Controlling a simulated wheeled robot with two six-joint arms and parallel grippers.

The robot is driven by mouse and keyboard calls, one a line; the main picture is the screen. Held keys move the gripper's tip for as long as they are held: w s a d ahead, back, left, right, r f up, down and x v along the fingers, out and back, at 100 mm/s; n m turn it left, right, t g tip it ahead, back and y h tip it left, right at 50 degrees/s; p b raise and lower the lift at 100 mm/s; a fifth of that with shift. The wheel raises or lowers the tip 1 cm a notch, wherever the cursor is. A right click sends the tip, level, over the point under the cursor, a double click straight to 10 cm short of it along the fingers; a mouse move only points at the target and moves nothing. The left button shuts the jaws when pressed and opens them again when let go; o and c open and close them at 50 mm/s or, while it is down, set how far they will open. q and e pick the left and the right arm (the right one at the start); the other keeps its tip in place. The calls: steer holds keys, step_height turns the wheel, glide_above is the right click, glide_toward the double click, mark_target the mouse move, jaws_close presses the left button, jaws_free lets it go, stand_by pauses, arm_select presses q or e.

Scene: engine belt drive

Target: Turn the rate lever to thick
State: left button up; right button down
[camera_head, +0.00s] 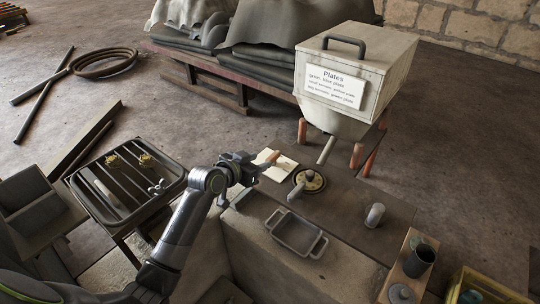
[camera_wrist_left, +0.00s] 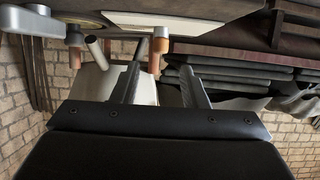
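A round brass-rimmed plate (camera_head: 313,181) with a short grey lever (camera_head: 296,191) across it stands on the dark bench; no thick marking is readable. In the head view my left gripper (camera_head: 264,163) is up and left of it, apart from the lever, near an orange-brown piece (camera_head: 273,157) and a pale card (camera_head: 276,168). In the left wrist view, which appears upside down, the two fingers (camera_wrist_left: 160,88) are spread with a gap between them. Part of a round plate (camera_wrist_left: 55,16) shows at the upper left there. My right gripper is not seen.
A white hopper box (camera_head: 380,72) labelled Plates stands behind, with a grey spout (camera_head: 327,150) and orange legs. A two-handled tray (camera_head: 297,233), a grey cylinder (camera_head: 374,215) and a dark cup (camera_head: 420,260) are nearer. A slatted rack (camera_head: 125,190) is at left.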

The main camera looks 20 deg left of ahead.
mark_target(271, 156)
arm_select(q)
steer(key=shift+p+x, duration=0.35)
steer(key=shift+x, duration=2.9)
steer(key=shift+f, duration=0.1)
jaws_close()
